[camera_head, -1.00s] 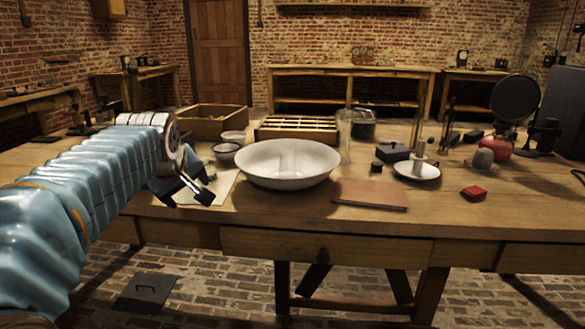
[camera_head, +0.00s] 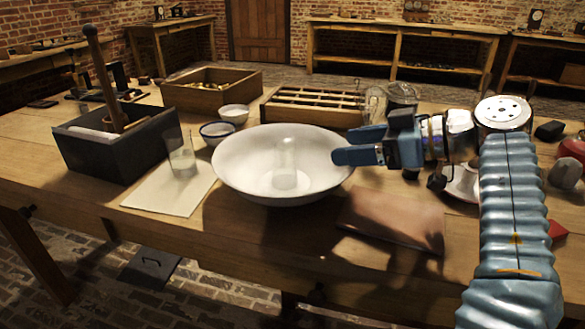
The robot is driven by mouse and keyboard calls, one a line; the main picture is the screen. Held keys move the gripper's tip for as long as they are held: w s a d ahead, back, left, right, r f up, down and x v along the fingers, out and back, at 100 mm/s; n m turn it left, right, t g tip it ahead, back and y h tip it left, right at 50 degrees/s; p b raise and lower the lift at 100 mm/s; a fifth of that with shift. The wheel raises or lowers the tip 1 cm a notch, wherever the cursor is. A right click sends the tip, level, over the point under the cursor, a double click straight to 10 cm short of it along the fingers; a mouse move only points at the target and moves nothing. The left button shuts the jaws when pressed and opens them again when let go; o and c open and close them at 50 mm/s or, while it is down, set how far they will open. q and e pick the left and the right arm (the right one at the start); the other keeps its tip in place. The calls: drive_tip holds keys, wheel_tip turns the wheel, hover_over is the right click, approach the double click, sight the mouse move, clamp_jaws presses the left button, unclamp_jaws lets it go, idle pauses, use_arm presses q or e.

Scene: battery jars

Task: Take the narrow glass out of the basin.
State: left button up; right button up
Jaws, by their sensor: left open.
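The narrow glass (camera_head: 285,160) is a clear, upright tumbler standing inside the white basin (camera_head: 235,172), near its middle. The basin is wide and shallow and sits on the wooden table. My left gripper (camera_head: 349,146) is open and empty. It points left at the basin's right rim, with its fingers to the right of the glass and apart from it. Whether the fingertips are above the rim or beside it is hard to tell. My right gripper is not in view.
Another clear glass (camera_head: 182,160) stands on a pale sheet (camera_head: 160,194) left of the basin. A dark box (camera_head: 150,152) with an upright handle is further left. Bowls (camera_head: 218,131) and a slatted wooden rack (camera_head: 312,112) are behind. A reddish-brown mat (camera_head: 395,212) lies front right.

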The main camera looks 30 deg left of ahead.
sight(293, 149)
use_arm(q)
drive_tip(key=x, duration=1.1)
drive_tip(key=shift+w+a+r, duration=0.1)
drive_tip(key=shift+a, duration=0.35)
clamp_jaws()
